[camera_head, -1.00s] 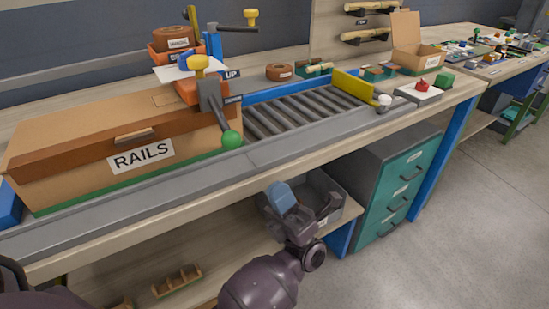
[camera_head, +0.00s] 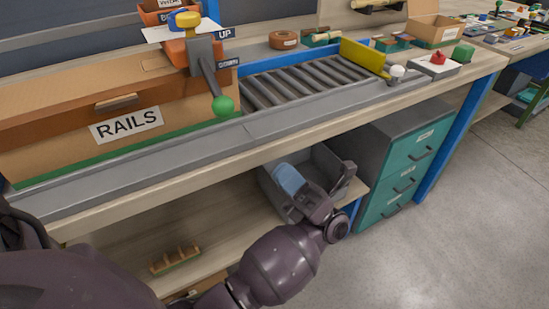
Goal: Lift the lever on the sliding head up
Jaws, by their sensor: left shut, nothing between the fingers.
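The sliding head (camera_head: 203,50) is a grey block at the left end of the roller bed, with a yellow knob on top. Its lever (camera_head: 210,84) is a dark grey bar that slants down and slightly right. It ends in a green ball (camera_head: 223,106) above the grey rail. A label reading UP (camera_head: 226,33) is beside the head, with another small label lower down. My right gripper is not in view.
A cardboard box marked RAILS (camera_head: 60,135) stands left of the head. The roller bed (camera_head: 305,85) and yellow plate (camera_head: 364,58) lie to the right. The bench front edge (camera_head: 250,149) lies between gripper and lever. A grey bin (camera_head: 345,190) and teal drawers (camera_head: 398,175) are below.

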